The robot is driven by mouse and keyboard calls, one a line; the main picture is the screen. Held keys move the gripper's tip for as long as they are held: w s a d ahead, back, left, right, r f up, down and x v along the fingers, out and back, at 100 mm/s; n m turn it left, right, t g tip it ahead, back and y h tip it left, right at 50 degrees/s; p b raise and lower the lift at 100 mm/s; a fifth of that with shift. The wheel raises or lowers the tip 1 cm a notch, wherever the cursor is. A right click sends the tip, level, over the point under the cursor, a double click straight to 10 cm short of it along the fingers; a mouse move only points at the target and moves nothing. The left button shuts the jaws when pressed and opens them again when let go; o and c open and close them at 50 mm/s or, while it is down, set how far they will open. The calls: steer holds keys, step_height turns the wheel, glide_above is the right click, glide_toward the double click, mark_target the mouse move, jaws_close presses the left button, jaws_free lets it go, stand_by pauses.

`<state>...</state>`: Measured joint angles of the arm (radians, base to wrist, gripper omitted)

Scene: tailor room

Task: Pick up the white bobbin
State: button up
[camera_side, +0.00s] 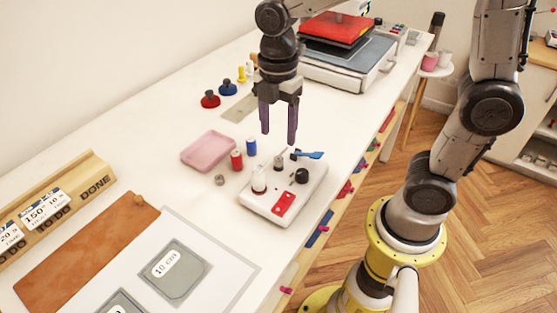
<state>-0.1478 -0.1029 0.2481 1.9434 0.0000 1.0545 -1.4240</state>
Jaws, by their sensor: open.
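A white bobbin (259,180) appears to stand upright on the left part of a small white device (268,209) on the table. My gripper (279,128) points straight down with its two purple fingers apart and nothing between them. It hangs above the table, behind and slightly right of the white bobbin in the picture, over the far end of the device. The fingers touch nothing. The underside of the bobbin is hard to make out at this size.
A red spool (237,160), a blue spool (251,147) and a pink tray (207,151) stand left of the device. The device carries a red switch plate (284,203), a black knob (302,175) and a blue lever (309,155). A heat press (342,47) stands behind.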

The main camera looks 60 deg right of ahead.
mark_target(279, 157)
steer(key=shift+w+d+f, duration=0.1)
steer(key=shift+d+f, duration=0.1)
steer(key=shift+f, duration=1.75)
steer(key=shift+w+d+f, duration=0.1)
steer(key=shift+d+f, duration=0.05)
steer(key=shift+f, duration=1.75)
jaws_close()
